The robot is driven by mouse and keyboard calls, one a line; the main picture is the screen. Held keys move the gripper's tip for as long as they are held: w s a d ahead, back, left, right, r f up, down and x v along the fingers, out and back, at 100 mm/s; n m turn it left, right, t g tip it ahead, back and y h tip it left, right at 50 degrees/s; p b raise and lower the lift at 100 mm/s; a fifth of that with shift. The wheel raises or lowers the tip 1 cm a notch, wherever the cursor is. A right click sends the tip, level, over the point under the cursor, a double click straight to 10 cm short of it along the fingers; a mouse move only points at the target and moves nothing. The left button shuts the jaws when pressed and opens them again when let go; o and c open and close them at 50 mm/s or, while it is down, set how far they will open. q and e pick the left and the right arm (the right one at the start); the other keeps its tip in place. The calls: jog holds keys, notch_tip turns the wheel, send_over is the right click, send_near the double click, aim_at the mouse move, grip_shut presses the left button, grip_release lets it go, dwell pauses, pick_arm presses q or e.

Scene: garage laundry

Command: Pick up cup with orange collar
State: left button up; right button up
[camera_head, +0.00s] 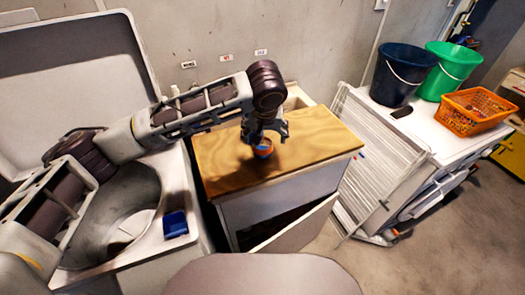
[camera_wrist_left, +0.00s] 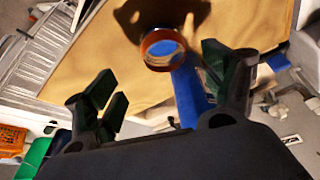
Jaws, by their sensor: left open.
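The cup with the orange collar (camera_head: 263,149) stands on the wooden top of a cabinet (camera_head: 310,135). In the left wrist view the cup (camera_wrist_left: 162,50) shows an orange-brown ring around a blue inside. My left gripper (camera_head: 265,132) is above the cup and partly hides it in the head view. In the left wrist view the open fingers (camera_wrist_left: 167,82) are apart, with the cup beyond their tips and nothing held. A blue strip (camera_wrist_left: 188,90) shows beside the cup; I cannot tell what it is. My right gripper is not in view.
An open top-loading washer (camera_head: 150,225) stands left, with a small blue box (camera_head: 175,224) on its edge. To the right, a white unit bears a dark blue bucket (camera_head: 400,75), a green bucket (camera_head: 450,70) and an orange basket (camera_head: 472,110). The wooden top around the cup is mostly bare.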

aim_at(262, 144)
pick_arm(q)
jog(key=x, duration=0.3)
jog(key=shift+w+f, duration=0.15)
jog(key=shift+f, duration=0.1)
jog(key=shift+a+x, duration=0.2)
jog(key=shift+x, duration=1.1)
jog(key=shift+a+x, duration=0.15)
jog(key=shift+x, duration=1.15)
jog(key=c, duration=1)
jog(key=shift+r, duration=0.2)
